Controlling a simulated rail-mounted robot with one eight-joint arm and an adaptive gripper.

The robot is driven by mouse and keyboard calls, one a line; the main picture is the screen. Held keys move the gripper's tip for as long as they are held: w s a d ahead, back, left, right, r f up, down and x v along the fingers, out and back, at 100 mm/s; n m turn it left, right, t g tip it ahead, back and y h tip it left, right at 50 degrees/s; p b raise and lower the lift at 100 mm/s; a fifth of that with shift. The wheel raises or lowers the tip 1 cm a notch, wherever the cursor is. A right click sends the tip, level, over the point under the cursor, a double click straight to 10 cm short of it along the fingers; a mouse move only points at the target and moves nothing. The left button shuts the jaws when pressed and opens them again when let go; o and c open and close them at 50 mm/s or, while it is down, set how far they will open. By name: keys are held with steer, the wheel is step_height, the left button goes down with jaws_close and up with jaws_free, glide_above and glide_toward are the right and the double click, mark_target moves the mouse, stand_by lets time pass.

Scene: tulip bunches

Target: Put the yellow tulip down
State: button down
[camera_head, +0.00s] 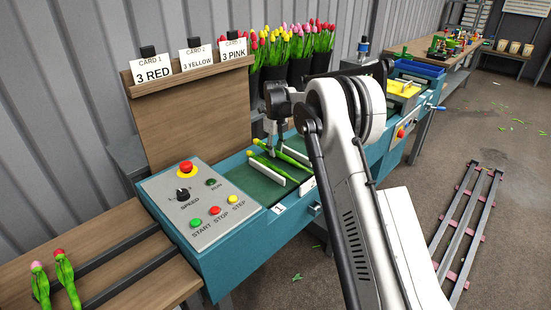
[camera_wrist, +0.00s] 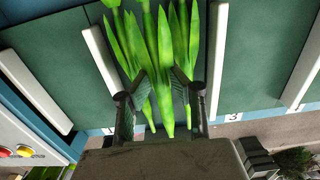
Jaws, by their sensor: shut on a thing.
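My gripper (camera_head: 276,152) is low over the green belt, in the compartment between two white dividers. In the wrist view its two dark fingers (camera_wrist: 163,82) are closed in around the green stem of a tulip (camera_wrist: 165,50), whose head is out of that view. Other green stems and leaves (camera_wrist: 193,45) lie beside it in the same compartment. In the head view two yellow tulip heads (camera_head: 256,142) show at the compartment's far end, close together. I cannot tell whether the held stem touches the belt.
White dividers (camera_head: 267,170) border the compartment. A control panel (camera_head: 200,205) with buttons is at the left. Card holders stand on a wooden board (camera_head: 190,110) behind. Buckets of tulips (camera_head: 275,85) are at the back. Two tulips (camera_head: 66,275) lie on the wooden bench at lower left.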

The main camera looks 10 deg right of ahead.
mark_target(276, 163)
steer(key=shift+f, duration=1.85)
steer(key=shift+f+b, duration=0.3)
steer(key=shift+b, duration=0.05)
steer(key=c, duration=1.9)
jaws_free()
steer(key=shift+o, duration=0.2)
